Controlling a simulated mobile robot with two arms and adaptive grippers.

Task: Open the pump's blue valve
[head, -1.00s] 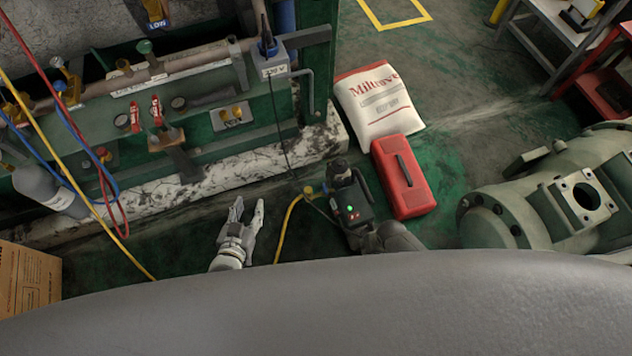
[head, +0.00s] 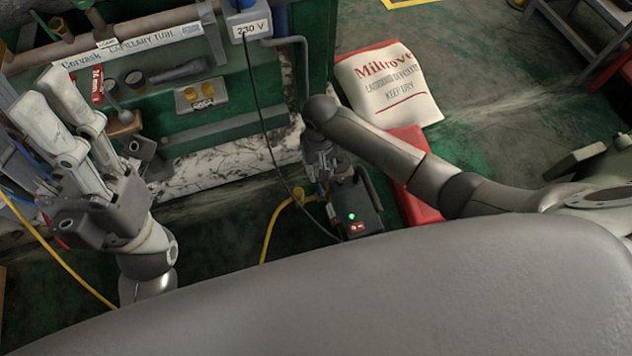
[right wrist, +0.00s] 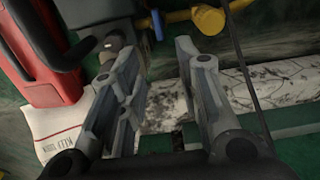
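The pump (head: 358,208) is a dark box with a green light and a small red display, on the floor at centre in the head view. In the right wrist view a small blue handle (right wrist: 157,25), apparently the blue valve, sits beside a yellow fitting (right wrist: 208,18). My right gripper (right wrist: 158,52) is open, its fingers either side of an empty gap, with the blue handle beyond the fingertips and no contact visible. In the head view the right gripper (head: 320,165) is above the pump's far end, hiding part of it. My left gripper (head: 42,88) is open and empty at left.
A yellow hose (head: 272,232) runs on the floor left of the pump. A black cable (head: 268,125) hangs from the 230 V box (head: 247,20). The green skid (head: 230,128) stands behind.

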